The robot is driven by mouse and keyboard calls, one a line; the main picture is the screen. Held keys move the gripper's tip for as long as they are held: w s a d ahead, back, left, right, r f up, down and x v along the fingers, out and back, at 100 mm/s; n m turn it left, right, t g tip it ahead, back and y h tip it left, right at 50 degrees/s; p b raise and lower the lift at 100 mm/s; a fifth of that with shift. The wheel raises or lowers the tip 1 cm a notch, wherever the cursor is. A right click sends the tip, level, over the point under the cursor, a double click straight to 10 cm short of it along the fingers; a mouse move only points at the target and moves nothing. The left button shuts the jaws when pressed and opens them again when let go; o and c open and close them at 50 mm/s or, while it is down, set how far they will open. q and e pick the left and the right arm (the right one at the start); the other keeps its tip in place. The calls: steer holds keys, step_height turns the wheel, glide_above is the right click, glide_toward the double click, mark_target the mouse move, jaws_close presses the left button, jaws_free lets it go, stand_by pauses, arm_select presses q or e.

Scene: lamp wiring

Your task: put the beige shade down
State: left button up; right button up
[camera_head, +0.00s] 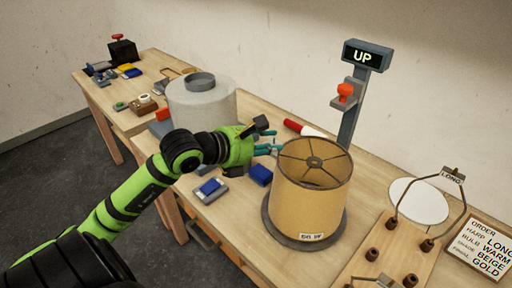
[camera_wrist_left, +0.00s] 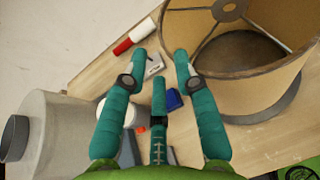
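The beige shade (camera_head: 305,205) stands upright on a dark round disc (camera_head: 338,226), with its open top and spoked ring facing up. A label is on its lower front. It fills the upper right of the left wrist view (camera_wrist_left: 225,95), where the dark disc shows through its open end. My left gripper (camera_head: 273,148) is just left of the shade's top rim. In the left wrist view its teal fingers (camera_wrist_left: 160,66) are spread with nothing held between them. The right finger overlaps the shade's edge; I cannot tell whether it touches. My right gripper is not in view.
A grey cylinder (camera_head: 203,106) stands left of my gripper. A post with an UP sign (camera_head: 363,56) rises behind the shade. A wooden board with a wire harp (camera_head: 395,250), a white disc (camera_head: 418,203) and an order card (camera_head: 481,250) lie right. Blue blocks (camera_head: 259,174) lie near.

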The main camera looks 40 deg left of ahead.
arm_select(q)
steer(key=v, duration=0.4)
steer(key=shift+s+r+b, duration=0.1)
steer(key=shift+b, duration=0.25)
stand_by(0.3)
